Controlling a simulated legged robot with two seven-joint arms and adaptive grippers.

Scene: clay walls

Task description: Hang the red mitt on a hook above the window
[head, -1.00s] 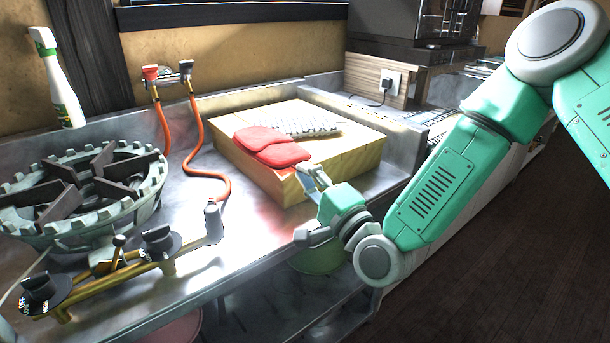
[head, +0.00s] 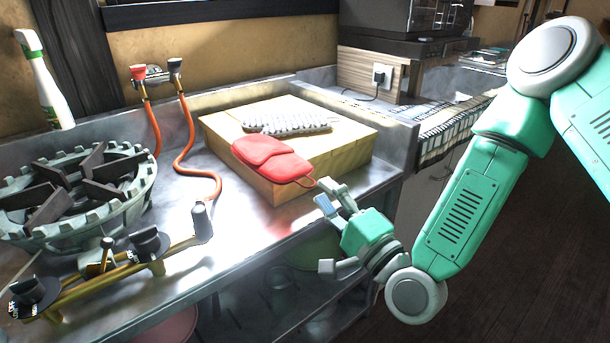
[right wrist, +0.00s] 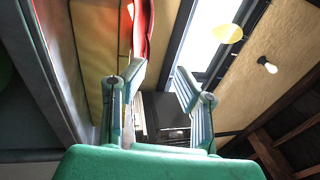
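The red mitt (head: 272,160) lies at the front edge of the wooden block (head: 340,150), partly overhanging it, its thin loop (head: 304,182) pointing toward my right gripper (head: 325,231). That gripper is in front of the block, its fingers apart. In the right wrist view the fingers (right wrist: 160,78) are also apart, with a strip of the red mitt (right wrist: 143,30) beyond the left finger. I cannot tell whether the loop touches a finger. My left gripper is out of view.
A grey knobbly pad (head: 285,115) lies on the block. The gas burner (head: 80,190), valves (head: 150,245) and orange hoses (head: 187,140) are at left on the metal counter (head: 215,255). A spray bottle (head: 45,85) stands behind. A bulb (right wrist: 268,66) shows in the wrist view.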

